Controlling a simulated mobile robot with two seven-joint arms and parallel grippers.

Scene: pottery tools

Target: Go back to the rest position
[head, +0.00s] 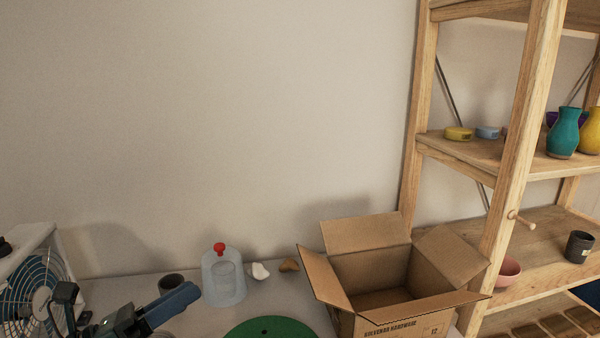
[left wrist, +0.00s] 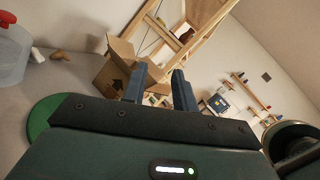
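My left gripper (head: 186,294) is at the lower left of the head view, above the table and in front of the clear jar. In the left wrist view its two blue fingers (left wrist: 159,76) stand apart with nothing between them. My right gripper is in neither view.
An open cardboard box (head: 345,322) stands on the table (head: 190,322), right of a green disc (head: 270,330). A clear jar with a red knob (head: 223,282), a dark cup (head: 171,283) and a fan (head: 28,295) are at left. A wooden shelf (head: 520,130) stands at right.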

